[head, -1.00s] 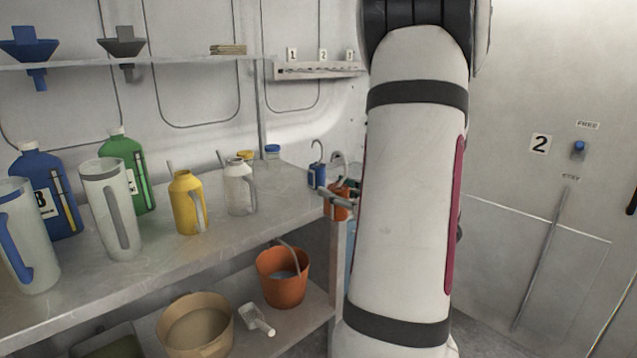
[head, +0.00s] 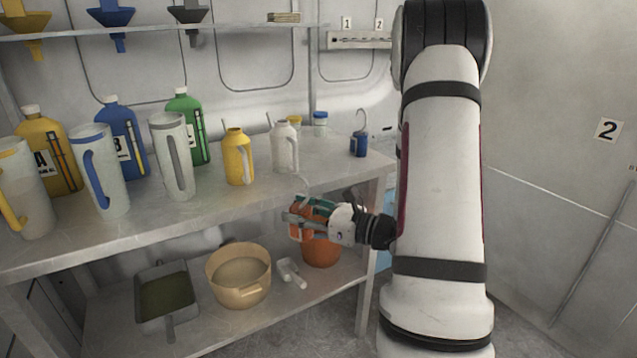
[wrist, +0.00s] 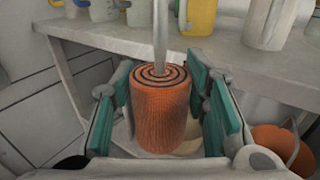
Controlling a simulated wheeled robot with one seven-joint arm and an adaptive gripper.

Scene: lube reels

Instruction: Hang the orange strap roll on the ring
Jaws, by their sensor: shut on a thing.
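The orange strap roll (wrist: 160,118) is a ribbed cylinder with a dark spiral on its top and a grey metal stem rising from its centre. My gripper (wrist: 162,105) is shut on it, with green-padded fingers at its left and right sides. The roll is upright in the wrist view. In the head view my gripper (head: 305,220) holds the partly hidden roll in front of the bench's front edge, above the lower shelf. I cannot make out the ring in these frames.
A blue roll with a hook (head: 359,145) stands at the right end of the bench (head: 240,205). Several jugs and bottles stand left of it. An orange bucket (head: 321,252) and a tan basin (head: 238,275) are on the lower shelf. A numbered rail (head: 358,41) is on the wall.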

